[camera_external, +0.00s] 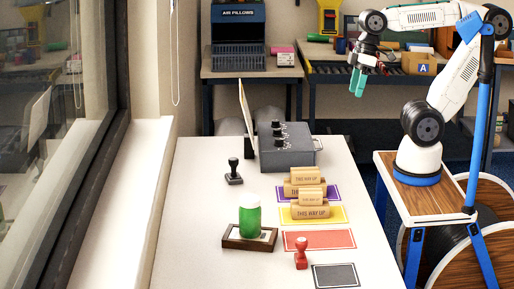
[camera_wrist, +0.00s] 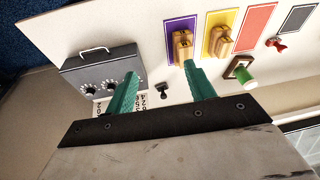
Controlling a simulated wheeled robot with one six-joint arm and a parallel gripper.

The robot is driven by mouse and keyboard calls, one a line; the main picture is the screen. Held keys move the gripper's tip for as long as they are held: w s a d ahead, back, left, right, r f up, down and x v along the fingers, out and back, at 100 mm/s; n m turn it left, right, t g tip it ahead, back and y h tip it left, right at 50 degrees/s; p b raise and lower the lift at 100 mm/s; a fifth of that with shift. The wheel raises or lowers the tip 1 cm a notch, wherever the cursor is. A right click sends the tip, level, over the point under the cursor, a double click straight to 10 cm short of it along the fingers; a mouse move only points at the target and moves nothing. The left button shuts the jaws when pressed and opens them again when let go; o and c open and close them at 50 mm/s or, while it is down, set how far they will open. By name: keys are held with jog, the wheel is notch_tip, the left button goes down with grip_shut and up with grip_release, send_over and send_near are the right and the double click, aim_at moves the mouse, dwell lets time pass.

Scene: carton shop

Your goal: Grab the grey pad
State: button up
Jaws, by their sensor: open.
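The grey pad (camera_external: 335,275) is a flat dark rectangle with a light border. It lies on the white table at its near end, beside the red pad (camera_external: 318,239). It also shows at the upper right of the wrist view (camera_wrist: 298,18), with nothing on it. My gripper (camera_external: 358,82) is raised in the air to the right of the table's far end, well away from the grey pad. In the wrist view its two green fingers (camera_wrist: 163,85) are spread apart with nothing between them.
A red stamp (camera_external: 301,253) stands left of the grey pad. Wooden stamps (camera_external: 310,206) rest on the yellow and purple pads. A black stamp (camera_external: 234,172) and a grey knobbed box (camera_external: 287,147) stand farther back.

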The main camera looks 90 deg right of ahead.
jog(key=w+a+r+t+y, duration=0.1)
jog(key=w+a+t, duration=0.2)
jog(key=w, duration=0.7)
jog(key=w+a+t+y, duration=0.1)
jog(key=w+a+t, duration=0.25)
jog(key=w, duration=0.65)
jog(key=w+d+f+m+t+h, duration=0.1)
jog(key=w+d+m+t+h, duration=0.4)
jog(key=w, duration=0.6)
jog(key=n+g, duration=0.1)
jog(key=n, duration=0.1)
send_near(234, 161)
jog(key=w+d, duration=0.1)
jog(key=w, duration=0.1)
jog(key=shift+w+d+f, duration=0.2)
jog(key=shift+w+f, duration=0.05)
jog(key=shift+f, duration=0.4)
jog(key=x, duration=0.7)
jog(key=shift+w+d+f, duration=0.15)
jog(key=shift+d+f, duration=0.05)
jog(key=shift+f, duration=0.1)
jog(key=c, duration=1)
